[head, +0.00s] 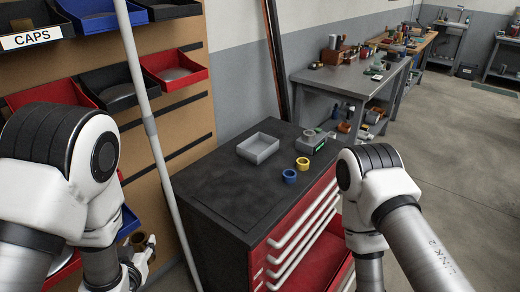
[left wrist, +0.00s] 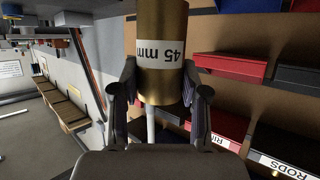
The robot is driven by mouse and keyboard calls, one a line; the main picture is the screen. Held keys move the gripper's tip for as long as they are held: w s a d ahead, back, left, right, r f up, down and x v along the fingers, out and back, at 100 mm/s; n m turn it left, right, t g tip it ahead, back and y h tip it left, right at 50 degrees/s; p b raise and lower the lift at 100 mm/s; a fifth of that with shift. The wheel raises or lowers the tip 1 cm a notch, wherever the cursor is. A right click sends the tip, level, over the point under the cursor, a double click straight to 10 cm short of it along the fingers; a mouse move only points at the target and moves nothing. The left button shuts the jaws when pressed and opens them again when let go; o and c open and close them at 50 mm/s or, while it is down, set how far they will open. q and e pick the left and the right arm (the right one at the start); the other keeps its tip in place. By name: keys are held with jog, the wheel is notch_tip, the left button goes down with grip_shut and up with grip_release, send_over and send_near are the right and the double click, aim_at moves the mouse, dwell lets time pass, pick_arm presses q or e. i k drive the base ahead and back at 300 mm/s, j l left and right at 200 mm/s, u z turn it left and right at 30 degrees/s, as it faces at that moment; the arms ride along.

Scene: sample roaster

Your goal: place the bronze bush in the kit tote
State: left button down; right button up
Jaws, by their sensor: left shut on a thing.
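The bronze bush (left wrist: 162,30) is a brass-coloured cylinder with a white "45 mm" label, seen upside down in the left wrist view. My left gripper (left wrist: 160,98) is shut on it, one finger on each side. In the head view the left gripper (head: 138,258) is low at the left, by the bin rack, with a bit of the bush (head: 138,239) showing. A small grey open tray (head: 258,149), which looks like the kit tote, sits on the black cabinet top, right of and apart from the gripper. Its visible inside looks empty. My right gripper is out of view.
The black-topped red cabinet (head: 225,184) also carries a blue ring (head: 289,176), a yellow ring (head: 303,163) and a grey device (head: 311,142). A pale upright pole (head: 150,125) stands between rack and cabinet. Red bins (head: 175,70) hang on the rack. The cabinet top's front left is clear.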

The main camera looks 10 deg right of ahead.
aim_at(264, 154)
jog(key=i+j+z, duration=0.2)
jog(key=z, duration=0.2)
jog(key=i+j+z, duration=0.55)
jog(key=z, duration=0.25)
jog(key=i+j, duration=0.15)
jog(key=j, duration=0.25)
jog(key=i+j, duration=0.15)
jog(key=j, duration=0.25)
jog(key=z, duration=0.05)
